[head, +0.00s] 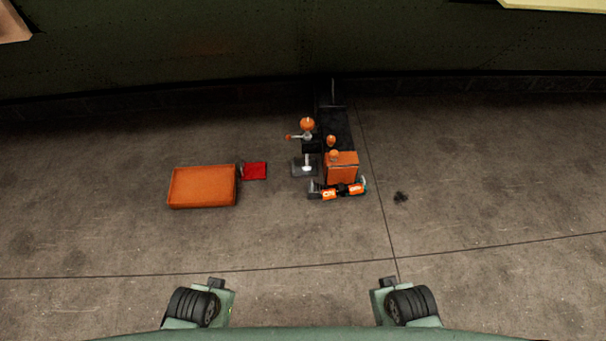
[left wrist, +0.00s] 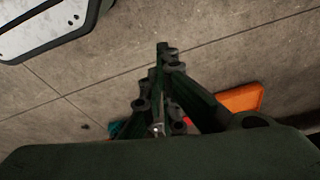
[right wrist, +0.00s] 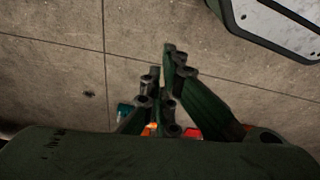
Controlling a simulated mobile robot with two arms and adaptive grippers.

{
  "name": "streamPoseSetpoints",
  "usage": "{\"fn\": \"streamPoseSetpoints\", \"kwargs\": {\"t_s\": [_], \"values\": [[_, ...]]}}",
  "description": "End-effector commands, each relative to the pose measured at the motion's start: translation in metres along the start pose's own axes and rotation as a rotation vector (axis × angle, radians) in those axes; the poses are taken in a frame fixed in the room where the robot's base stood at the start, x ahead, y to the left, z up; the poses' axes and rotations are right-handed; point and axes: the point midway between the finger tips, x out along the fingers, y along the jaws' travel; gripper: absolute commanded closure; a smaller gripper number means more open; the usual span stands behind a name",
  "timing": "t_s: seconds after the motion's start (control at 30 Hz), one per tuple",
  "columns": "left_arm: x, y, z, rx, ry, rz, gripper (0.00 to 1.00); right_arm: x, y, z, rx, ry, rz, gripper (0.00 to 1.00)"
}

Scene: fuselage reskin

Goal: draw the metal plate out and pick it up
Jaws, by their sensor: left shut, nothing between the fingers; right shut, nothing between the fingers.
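I cannot pick out the metal plate for certain in any view. A dark, riveted green fuselage surface (head: 200,40) spans the top of the head view. A pale yellowish panel (head: 560,4) is cut off at the top right corner, and a tan piece (head: 12,26) at the top left. I cannot tell what either is. My left gripper (left wrist: 163,52) shows in the left wrist view, shut and empty above the floor. My right gripper (right wrist: 170,54) shows in the right wrist view, also shut and empty. Neither gripper shows in the head view.
On the floor, an orange box (head: 202,187) lies beside a small red item (head: 254,171). Right of them stand a small orange-topped stand (head: 307,124), an orange block (head: 341,168) and orange-labelled tools (head: 343,191). A dark scrap (head: 401,197) lies farther right. The right floor is mostly clear.

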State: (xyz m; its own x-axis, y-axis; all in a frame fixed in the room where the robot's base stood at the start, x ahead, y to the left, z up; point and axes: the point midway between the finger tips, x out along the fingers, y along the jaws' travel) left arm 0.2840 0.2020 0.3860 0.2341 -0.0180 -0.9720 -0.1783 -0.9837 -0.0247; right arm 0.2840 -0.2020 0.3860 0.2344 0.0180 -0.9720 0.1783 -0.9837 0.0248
Motion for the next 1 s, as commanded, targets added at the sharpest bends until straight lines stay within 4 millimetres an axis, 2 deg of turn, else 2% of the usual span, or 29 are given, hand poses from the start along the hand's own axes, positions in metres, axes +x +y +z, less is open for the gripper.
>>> {"fn": "streamPoseSetpoints", "kwargs": {"t_s": [0.3, 0.43, 0.57, 0.63, 0.77, 1.0], "values": [[0.0, 0.0, 0.0, 0.0, 0.0, 0.0, 1.0, 0.0, 0.0, 0.0, 0.0, 0.0, 0.0, 0.99], [0.001, 0.0, 0.002, 0.001, -0.003, 0.0, 1.0, 0.001, 0.0, 0.002, -0.001, -0.004, 0.0, 0.88], [0.008, 0.001, 0.013, 0.003, -0.022, 0.002, 1.0, 0.008, -0.001, 0.013, -0.003, -0.022, -0.002, 0.76], [0.015, 0.002, 0.025, 0.005, -0.037, 0.004, 1.0, 0.015, -0.002, 0.025, -0.005, -0.037, -0.004, 0.7], [0.027, 0.004, 0.059, 0.011, -0.065, 0.007, 1.0, 0.027, -0.003, 0.06, -0.011, -0.065, -0.007, 0.7], [0.029, 0.005, 0.139, 0.023, -0.113, 0.012, 1.0, 0.029, -0.005, 0.14, -0.024, -0.114, -0.012, 0.7]]}}
